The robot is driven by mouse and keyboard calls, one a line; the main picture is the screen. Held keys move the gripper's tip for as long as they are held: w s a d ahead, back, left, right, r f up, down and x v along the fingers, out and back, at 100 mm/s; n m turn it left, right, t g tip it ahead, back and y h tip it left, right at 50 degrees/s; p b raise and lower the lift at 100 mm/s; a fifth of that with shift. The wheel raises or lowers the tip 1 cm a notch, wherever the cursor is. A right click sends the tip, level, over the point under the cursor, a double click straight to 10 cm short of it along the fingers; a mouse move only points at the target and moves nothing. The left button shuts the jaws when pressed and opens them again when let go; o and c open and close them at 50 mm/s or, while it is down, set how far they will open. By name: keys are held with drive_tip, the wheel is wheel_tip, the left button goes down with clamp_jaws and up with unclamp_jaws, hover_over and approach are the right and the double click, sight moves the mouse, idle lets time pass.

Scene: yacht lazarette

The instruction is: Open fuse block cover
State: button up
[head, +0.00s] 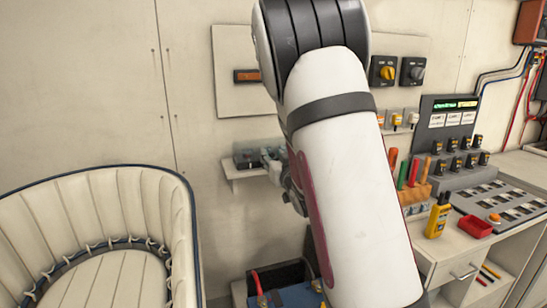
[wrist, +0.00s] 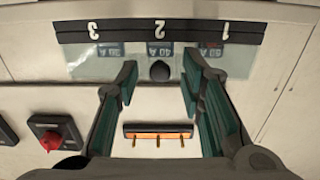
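The fuse block (head: 250,158) is a dark box on a small wall shelf in the head view. In the wrist view, which looks upside down, it shows a black strip (wrist: 120,33) numbered 3, 2, 1. Below the strip is a clear cover (wrist: 87,68) with amp labels behind it and a black round knob (wrist: 160,71). My gripper (wrist: 159,80) is open, its dark green-padded fingers on either side of the knob with gaps left. In the head view my gripper (head: 283,172) is at the block's right, partly hidden by my arm. Contact with the cover cannot be told.
An orange bar fitting (head: 247,76) is on a wall panel above the shelf; it also shows in the wrist view (wrist: 160,131). A red rotary switch (wrist: 50,141) is at the wrist view's left. A padded seat (head: 100,235) stands left, a tool bench (head: 460,245) right.

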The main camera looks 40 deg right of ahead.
drive_tip(key=shift+w, duration=0.1)
clamp_jaws()
drive_tip(key=shift+r, duration=0.15)
